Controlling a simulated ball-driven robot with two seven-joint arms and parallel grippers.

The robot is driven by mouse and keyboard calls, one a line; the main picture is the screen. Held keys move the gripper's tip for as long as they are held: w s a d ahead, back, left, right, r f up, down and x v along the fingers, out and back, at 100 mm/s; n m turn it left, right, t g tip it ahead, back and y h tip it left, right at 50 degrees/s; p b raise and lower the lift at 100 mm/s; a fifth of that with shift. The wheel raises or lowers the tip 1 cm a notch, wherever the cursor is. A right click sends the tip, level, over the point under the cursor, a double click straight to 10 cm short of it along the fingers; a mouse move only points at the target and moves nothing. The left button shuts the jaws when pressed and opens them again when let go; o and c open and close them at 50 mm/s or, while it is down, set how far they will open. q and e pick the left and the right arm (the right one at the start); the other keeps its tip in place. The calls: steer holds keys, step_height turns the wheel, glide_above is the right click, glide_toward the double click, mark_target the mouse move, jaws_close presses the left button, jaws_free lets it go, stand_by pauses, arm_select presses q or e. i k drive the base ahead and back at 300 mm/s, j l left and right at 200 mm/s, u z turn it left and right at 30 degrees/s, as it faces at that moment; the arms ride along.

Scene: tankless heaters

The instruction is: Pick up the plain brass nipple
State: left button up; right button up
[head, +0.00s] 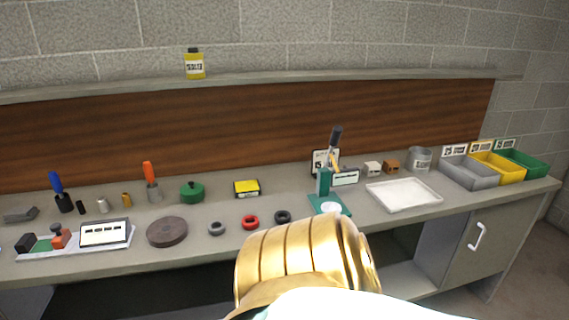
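A small brass-coloured upright piece (127,199), which looks like the brass nipple, stands on the bench at the left. It is too small to tell whether its surface is plain. A silver-grey cylinder (102,205) and a small black piece (81,207) stand just left of it. Neither of my grippers shows in the head view. A gold and white part of my own body fills the lower middle and hides part of the bench front.
The bench (205,258) holds an orange-handled tool (151,180), a green round piece (191,191), a brown disc (167,232), several rings, a teal press (324,190), a white tray (405,194) and grey, yellow and green bins (518,163). A blue-handled tool (60,190) stands left.

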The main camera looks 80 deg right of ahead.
mark_target(126, 199)
steer(key=z, duration=3.05)
steer(key=i+u, duration=0.1)
steer(key=u, duration=0.3)
steer(key=i+u, duration=0.1)
steer(key=u, duration=0.35)
steer(key=i+u, duration=0.1)
steer(key=u, duration=0.3)
steer(key=l+u, duration=0.1)
steer(key=u, duration=0.35)
steer(key=i+l, duration=0.05)
